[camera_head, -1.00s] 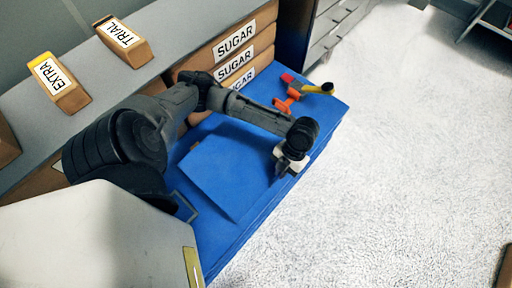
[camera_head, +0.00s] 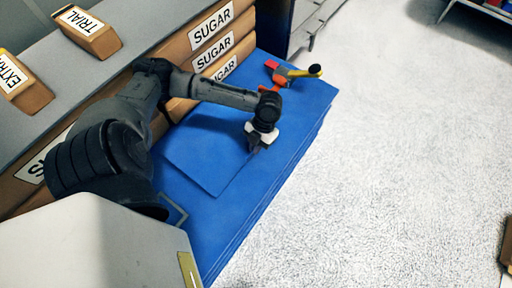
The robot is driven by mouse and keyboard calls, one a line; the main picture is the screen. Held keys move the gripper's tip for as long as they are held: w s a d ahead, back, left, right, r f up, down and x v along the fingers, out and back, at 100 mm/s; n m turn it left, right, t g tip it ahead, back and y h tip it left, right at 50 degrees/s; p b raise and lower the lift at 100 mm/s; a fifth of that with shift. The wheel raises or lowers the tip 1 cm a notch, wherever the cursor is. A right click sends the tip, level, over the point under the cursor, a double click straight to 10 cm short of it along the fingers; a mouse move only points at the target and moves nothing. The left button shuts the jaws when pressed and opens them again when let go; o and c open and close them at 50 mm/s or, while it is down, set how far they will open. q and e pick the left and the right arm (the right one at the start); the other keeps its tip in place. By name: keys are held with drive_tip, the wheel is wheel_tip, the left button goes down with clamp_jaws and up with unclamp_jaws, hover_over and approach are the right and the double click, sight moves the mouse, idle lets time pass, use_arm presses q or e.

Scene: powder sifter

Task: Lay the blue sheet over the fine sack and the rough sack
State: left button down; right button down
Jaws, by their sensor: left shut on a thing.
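The blue sheet (camera_head: 205,158) shows as a flat, slightly lighter square over the blue bench top. My left gripper (camera_head: 257,145) is at the sheet's right corner, shut on its edge; the fingertips are partly hidden by the wrist. My left arm crosses above the sheet's far side and hides part of it. I cannot make out a fine sack or a rough sack; no label with those names shows. My right gripper is not in view.
The blue bench (camera_head: 270,180) carries a grey square outline (camera_head: 174,213) near the front and red, orange and yellow tools (camera_head: 290,74) at the far end. Stacked SUGAR sacks (camera_head: 240,30) line the back. TRIAL (camera_head: 100,40) and EXTRA (camera_head: 30,95) packs sit on a ledge.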

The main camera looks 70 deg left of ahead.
use_arm(q)
drive_tip(key=shift+f, duration=0.8)
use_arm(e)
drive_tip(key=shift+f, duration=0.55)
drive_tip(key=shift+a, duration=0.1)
use_arm(q)
drive_tip(key=shift+f, duration=0.25)
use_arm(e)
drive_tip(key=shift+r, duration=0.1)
use_arm(q)
drive_tip(key=shift+f, duration=0.25)
drive_tip(key=c, duration=1.3)
unclamp_jaws()
drive_tip(key=shift+r, duration=0.1)
